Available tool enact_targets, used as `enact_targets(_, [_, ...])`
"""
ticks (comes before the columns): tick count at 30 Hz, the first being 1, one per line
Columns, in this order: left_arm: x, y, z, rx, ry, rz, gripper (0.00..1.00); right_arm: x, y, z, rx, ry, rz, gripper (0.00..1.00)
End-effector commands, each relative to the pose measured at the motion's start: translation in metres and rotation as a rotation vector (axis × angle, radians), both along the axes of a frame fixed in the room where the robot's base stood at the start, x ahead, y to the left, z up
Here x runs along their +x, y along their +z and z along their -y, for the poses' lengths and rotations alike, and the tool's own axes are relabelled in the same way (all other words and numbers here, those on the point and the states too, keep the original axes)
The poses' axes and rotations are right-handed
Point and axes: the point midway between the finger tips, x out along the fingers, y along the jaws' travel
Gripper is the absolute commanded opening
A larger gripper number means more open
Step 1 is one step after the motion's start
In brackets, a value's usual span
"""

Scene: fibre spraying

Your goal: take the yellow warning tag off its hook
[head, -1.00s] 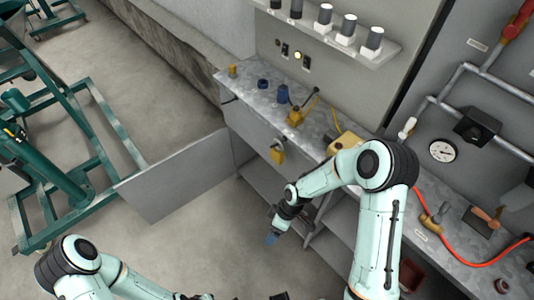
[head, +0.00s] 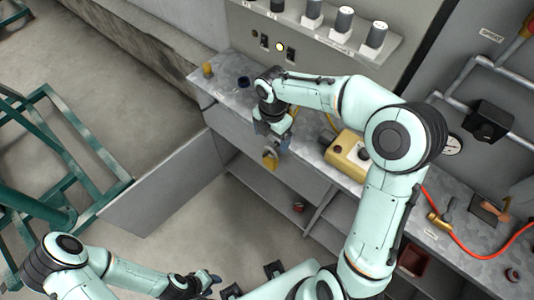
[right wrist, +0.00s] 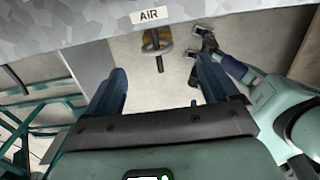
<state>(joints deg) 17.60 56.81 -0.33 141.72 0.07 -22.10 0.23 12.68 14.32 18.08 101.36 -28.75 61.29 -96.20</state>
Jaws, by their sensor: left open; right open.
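The yellow warning tag (head: 269,159) hangs at the front face of the metal bench, below its top edge. In the right wrist view it shows edge-on and foreshortened, with a yellow ring-like part (right wrist: 164,50) around a dark hook or peg (right wrist: 153,38) under the "AIR" label. My right gripper (head: 276,141) is open, right by the tag in the head view. In the right wrist view its two blue-grey fingers (right wrist: 160,85) stand wide apart, with the tag ahead between them; contact is not visible. My left gripper (head: 208,284) is low at the bottom, far from the tag.
A grey door panel (head: 160,196) stands open at left. An orange hose (head: 462,240) lies at right.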

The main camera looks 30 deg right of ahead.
Motion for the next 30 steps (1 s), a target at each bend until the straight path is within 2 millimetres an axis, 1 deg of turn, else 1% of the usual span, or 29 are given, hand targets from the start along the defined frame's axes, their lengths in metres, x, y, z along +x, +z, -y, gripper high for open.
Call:
enact_targets(1, [-0.003, -0.003, 0.000, 0.000, 0.000, -0.003, 0.43, -0.002, -0.015, 0.000, 0.001, 0.000, -0.008, 0.88])
enact_targets(3, [-0.004, -0.005, 0.000, 0.001, 0.000, -0.005, 0.43, -0.002, -0.029, 0.000, 0.001, -0.001, -0.007, 0.88])
enact_targets(7, [-0.005, -0.008, 0.000, 0.000, 0.000, -0.007, 0.43, -0.001, -0.049, 0.000, 0.002, 0.000, -0.005, 0.88])
enact_targets(9, [-0.006, -0.009, 0.000, 0.000, 0.000, -0.007, 0.43, -0.001, -0.056, 0.000, 0.001, -0.001, -0.005, 0.88])
enact_targets(14, [-0.006, -0.009, 0.000, 0.000, 0.000, -0.007, 0.43, 0.001, -0.065, 0.000, 0.001, -0.002, -0.003, 0.88])
enact_targets(21, [-0.006, -0.010, 0.000, 0.000, 0.000, -0.007, 0.43, 0.006, -0.100, -0.002, 0.002, -0.002, -0.005, 0.88])
enact_targets(24, [-0.007, -0.011, 0.000, 0.000, 0.001, -0.008, 0.43, 0.006, -0.109, -0.002, 0.001, -0.002, -0.003, 0.88])
enact_targets(30, [-0.007, -0.011, 0.000, 0.000, 0.001, -0.008, 0.43, 0.006, -0.112, -0.002, 0.002, -0.002, -0.001, 0.88])
